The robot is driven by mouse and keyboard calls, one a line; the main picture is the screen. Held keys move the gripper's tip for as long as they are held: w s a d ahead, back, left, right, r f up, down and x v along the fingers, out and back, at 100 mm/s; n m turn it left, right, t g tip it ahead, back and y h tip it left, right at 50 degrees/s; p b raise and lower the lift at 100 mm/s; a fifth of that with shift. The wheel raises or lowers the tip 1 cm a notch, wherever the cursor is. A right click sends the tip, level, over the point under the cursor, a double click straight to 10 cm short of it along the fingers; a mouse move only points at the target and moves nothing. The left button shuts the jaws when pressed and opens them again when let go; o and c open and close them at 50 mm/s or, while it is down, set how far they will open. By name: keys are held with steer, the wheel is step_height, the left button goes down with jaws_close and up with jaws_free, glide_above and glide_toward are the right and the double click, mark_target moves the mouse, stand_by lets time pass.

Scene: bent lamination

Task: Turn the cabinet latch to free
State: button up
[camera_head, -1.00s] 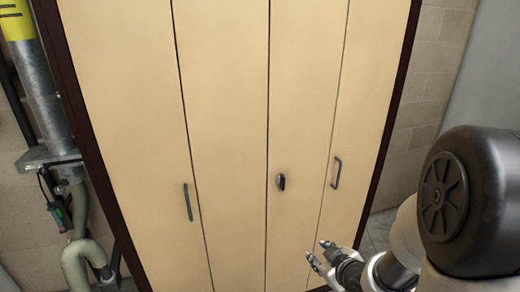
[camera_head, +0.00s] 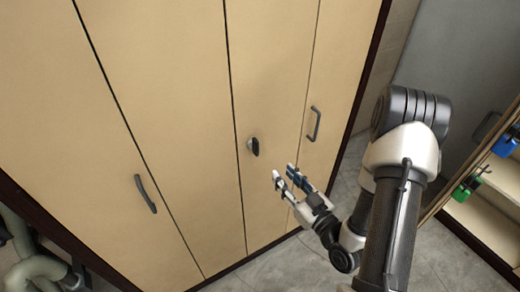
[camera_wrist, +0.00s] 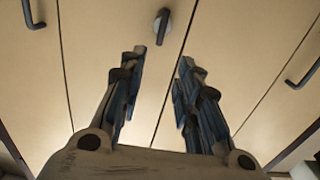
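The cabinet (camera_head: 265,60) has tall pale wood doors in a dark frame. Its latch (camera_head: 253,146) is a small dark knob on a round base, on the door panel right of a seam. In the wrist view the latch (camera_wrist: 162,24) is at the top, beyond my fingertips and between them sideways. My gripper (camera_head: 284,179) is below and right of the latch in the head view, apart from it. In the wrist view its two fingers (camera_wrist: 161,62) are spread with nothing between them.
Dark bar handles sit on the doors left (camera_head: 146,194) and right (camera_head: 315,124) of the latch. An open shelf (camera_head: 480,215) with blue and green items stands at the right. Pipes (camera_head: 35,265) are at the lower left. Grey tiled floor (camera_head: 290,262) shows in front of the cabinet.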

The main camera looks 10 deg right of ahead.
mark_target(258, 145)
steer(key=b+x, duration=0.2)
steer(key=x, duration=1.2)
steer(key=shift+w+a+f+b, duration=0.1)
steer(key=shift+w+b, duration=0.25)
steer(key=shift+c, duration=0.6)
jaws_close()
